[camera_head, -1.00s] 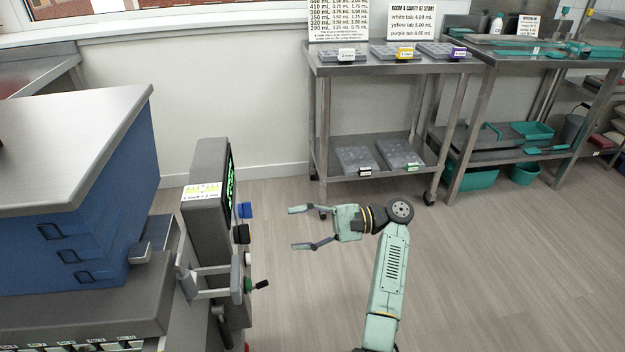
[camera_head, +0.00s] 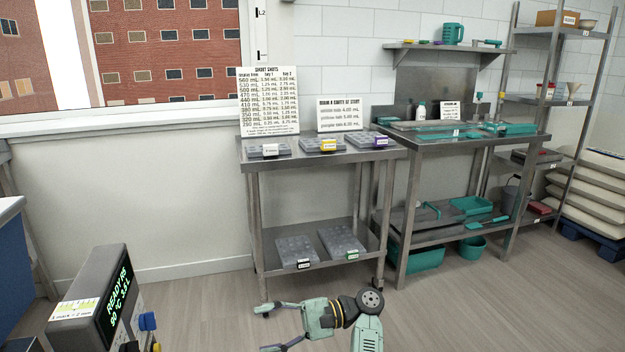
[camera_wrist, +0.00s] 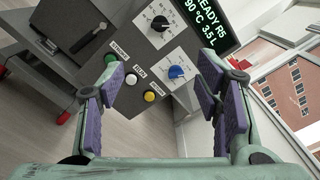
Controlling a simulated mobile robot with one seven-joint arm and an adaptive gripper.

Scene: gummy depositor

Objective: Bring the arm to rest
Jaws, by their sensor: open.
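My gripper (camera_head: 262,329) is at the bottom of the head view, open and empty, its two fingers pointing left above the floor. The wrist view also shows my gripper (camera_wrist: 165,95) with its purple-padded fingers spread wide and nothing between them. Beyond the fingers in that view is the depositor's control panel (camera_wrist: 150,62), with a black knob, a blue knob and green, white and yellow buttons. No contact with the panel shows. In the head view the depositor's control box (camera_head: 92,300) stands at the lower left, its display lit green, to the left of my gripper.
A steel cart (camera_head: 315,158) with lidded mould trays and sign boards stands ahead. A steel table (camera_head: 450,148) with teal utensils is right of it, then a shelf rack (camera_head: 545,98) and stacked sacks (camera_head: 590,190). The floor (camera_head: 470,310) at the right is clear.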

